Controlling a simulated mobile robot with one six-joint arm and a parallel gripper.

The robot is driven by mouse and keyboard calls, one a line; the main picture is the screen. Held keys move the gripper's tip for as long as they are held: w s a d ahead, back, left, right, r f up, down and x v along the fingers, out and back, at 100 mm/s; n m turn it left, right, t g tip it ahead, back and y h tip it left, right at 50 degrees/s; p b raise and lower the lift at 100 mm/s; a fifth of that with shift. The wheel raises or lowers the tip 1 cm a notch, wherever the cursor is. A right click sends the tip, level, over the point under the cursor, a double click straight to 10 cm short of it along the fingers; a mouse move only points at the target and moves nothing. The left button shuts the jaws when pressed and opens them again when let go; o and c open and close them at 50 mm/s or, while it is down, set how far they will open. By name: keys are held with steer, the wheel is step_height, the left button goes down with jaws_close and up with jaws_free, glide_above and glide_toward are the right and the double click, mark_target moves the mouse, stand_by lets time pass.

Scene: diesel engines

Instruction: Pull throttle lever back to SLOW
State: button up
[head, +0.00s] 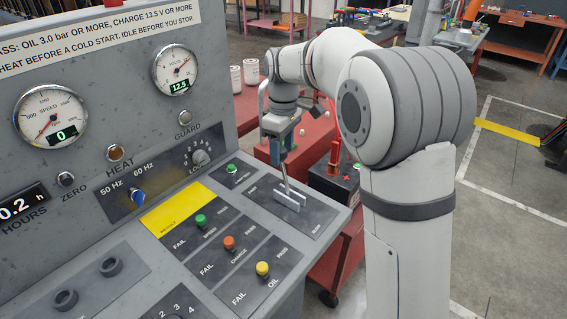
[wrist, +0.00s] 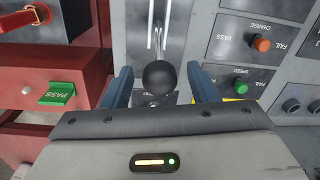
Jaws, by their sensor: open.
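The throttle lever (head: 284,178) is a thin metal rod rising from a slotted plate (head: 317,212) at the right end of the grey console. In the wrist view its black ball knob (wrist: 160,77) sits between the two blue fingers of my gripper (wrist: 160,70). The fingers are open, with a visible gap on each side of the knob. In the head view my gripper (head: 281,146) is over the lever's top and hides the knob. The lever leans slightly left of its slot. The small labels at the slot's ends are hard to read.
Green (head: 201,221), orange (head: 230,243) and yellow (head: 263,269) buttons sit left of and nearer than the lever. A blue selector (head: 137,197) and gauges are on the upright panel. A red cart (head: 338,185) stands just beyond the console's right edge.

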mark_target(282, 161)
steer(key=shift+f, duration=2.3)
steer(key=shift+c, duration=0.3)
